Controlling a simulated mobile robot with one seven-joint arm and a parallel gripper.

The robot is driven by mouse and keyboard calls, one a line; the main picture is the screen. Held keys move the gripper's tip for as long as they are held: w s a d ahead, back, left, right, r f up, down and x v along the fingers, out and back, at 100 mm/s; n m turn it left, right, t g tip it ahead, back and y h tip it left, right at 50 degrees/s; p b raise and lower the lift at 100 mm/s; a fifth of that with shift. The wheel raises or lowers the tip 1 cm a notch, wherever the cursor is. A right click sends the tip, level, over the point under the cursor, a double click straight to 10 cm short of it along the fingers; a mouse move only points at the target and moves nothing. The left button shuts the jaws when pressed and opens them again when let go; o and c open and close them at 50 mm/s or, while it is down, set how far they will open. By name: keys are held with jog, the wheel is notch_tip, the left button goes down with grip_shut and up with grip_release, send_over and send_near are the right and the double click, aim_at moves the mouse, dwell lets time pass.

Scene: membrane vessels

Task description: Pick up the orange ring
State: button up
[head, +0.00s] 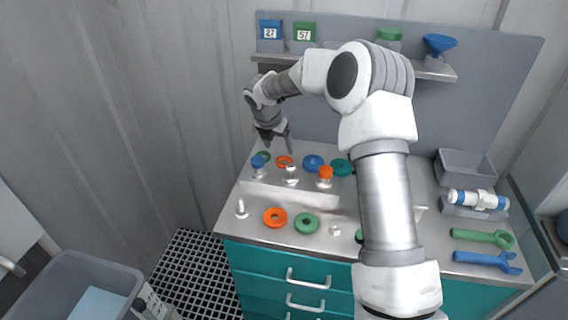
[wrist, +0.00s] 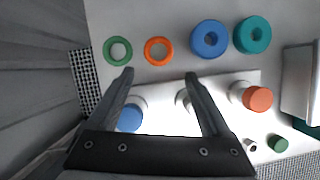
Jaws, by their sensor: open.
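A thin orange ring (head: 284,161) lies flat at the back of the bench, between a thin green ring (head: 263,156) and a thick blue ring (head: 313,163). In the wrist view the orange ring (wrist: 158,51) shows just beyond my fingertips, in line with the gap between them. My gripper (head: 279,149) points down over the back left of the bench, open and empty. The wrist view shows its two fingers (wrist: 158,78) spread apart, clear of the ring. A second, thicker orange ring (head: 275,217) lies at the front of the bench.
A pale rack (head: 290,192) with blue-capped (head: 257,162), metal and orange-capped (head: 325,172) vessels stands in front of the ring. A teal ring (wrist: 252,35) lies right of the blue one. A shelf (head: 420,70) with bins runs along the back panel.

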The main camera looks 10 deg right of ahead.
aim_at(284, 163)
jog(key=x, duration=0.9)
jog(key=shift+w, duration=0.15)
jog(key=c, duration=1.1)
jog(key=shift+r, duration=0.1)
jog(key=shift+r, duration=0.6)
notch_tip(284, 163, up, 3)
jog(key=shift+f, duration=0.1)
jog(key=s+d+r, duration=0.3)
jog(key=d+r, duration=0.4)
jog(key=d, duration=0.4)
jog(key=shift+s+p, duration=0.25)
jog(key=shift+p, duration=0.1)
